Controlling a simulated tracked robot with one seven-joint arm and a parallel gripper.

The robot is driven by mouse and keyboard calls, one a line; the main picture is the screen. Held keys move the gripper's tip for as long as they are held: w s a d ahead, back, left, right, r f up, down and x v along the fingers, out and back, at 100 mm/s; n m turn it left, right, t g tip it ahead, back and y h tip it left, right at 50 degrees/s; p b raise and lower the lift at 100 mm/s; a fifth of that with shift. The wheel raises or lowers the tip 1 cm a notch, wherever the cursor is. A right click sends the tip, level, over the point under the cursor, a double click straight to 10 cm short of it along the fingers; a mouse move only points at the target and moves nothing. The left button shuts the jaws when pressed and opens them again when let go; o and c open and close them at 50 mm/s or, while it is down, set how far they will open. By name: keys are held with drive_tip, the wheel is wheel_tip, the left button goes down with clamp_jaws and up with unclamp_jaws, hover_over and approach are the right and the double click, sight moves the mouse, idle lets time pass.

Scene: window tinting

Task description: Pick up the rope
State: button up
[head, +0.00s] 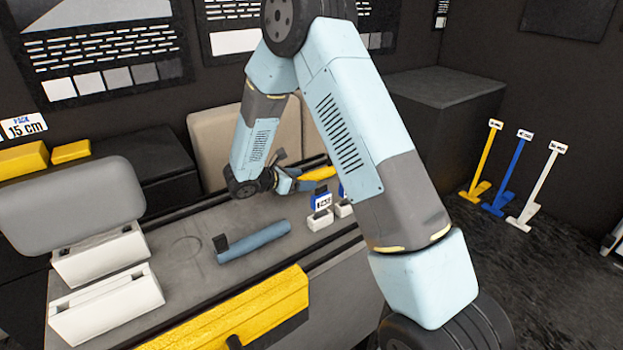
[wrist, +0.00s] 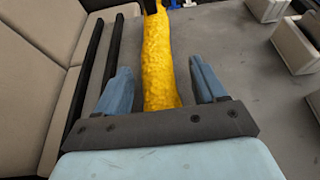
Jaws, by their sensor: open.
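A long yellow, lumpy-surfaced piece, which looks like the rope (wrist: 160,60), lies on the grey worktop (wrist: 228,45) in the wrist view. A dark band or cap shows at its far end. It also shows in part in the head view (head: 318,174), beside the end of my arm. My gripper (wrist: 161,78) is open, with one blue finger on each side of the yellow piece. Neither finger appears to touch it. The near end of the piece is hidden behind the gripper's dark crossbar, so I cannot tell how far above it the fingers are.
A blue roll (head: 255,241) lies on the worktop, with white holders (head: 107,303) at left. Small blue-and-white items (head: 321,202) stand close to my gripper. Two black bars (wrist: 88,72) run left of the fingers, beside beige cushions (wrist: 30,85). A yellow beam (head: 240,312) lines the front.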

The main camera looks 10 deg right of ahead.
drive_tip(key=shift+c, duration=0.5)
drive_tip(key=c, duration=1)
drive_tip(key=shift+r, duration=0.1)
